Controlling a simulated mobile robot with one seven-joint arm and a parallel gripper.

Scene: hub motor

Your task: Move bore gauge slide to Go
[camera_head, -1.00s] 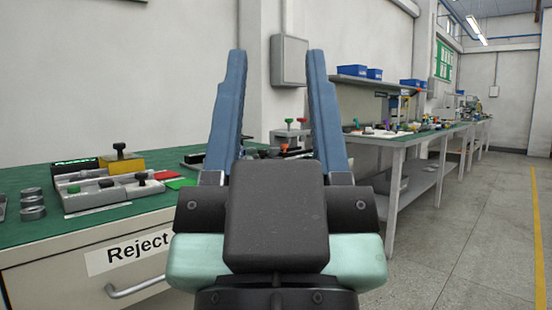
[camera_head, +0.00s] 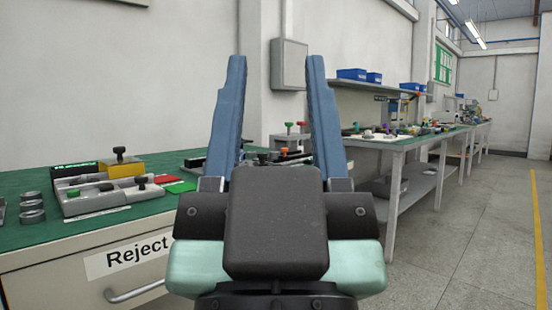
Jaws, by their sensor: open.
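My gripper (camera_head: 279,120) is open and empty, its two blue fingers pointing up and away in the middle of the view. A grey fixture (camera_head: 95,200) with a green knob and dark knobs lies on the green bench top to the left of my gripper. A yellow block (camera_head: 122,167) with a dark knob stands behind it. A red pad (camera_head: 164,179) and a green pad (camera_head: 180,187) lie at its right end. I cannot tell which part is the bore gauge slide, and no "Go" mark is readable.
The green-topped bench (camera_head: 25,241) has a drawer labelled Reject (camera_head: 138,255). Several metal rings (camera_head: 33,207) stand at its left. A small stand with red and green knobs (camera_head: 290,140) is partly behind my right finger. Another bench (camera_head: 400,142) runs along the right; floor beyond is clear.

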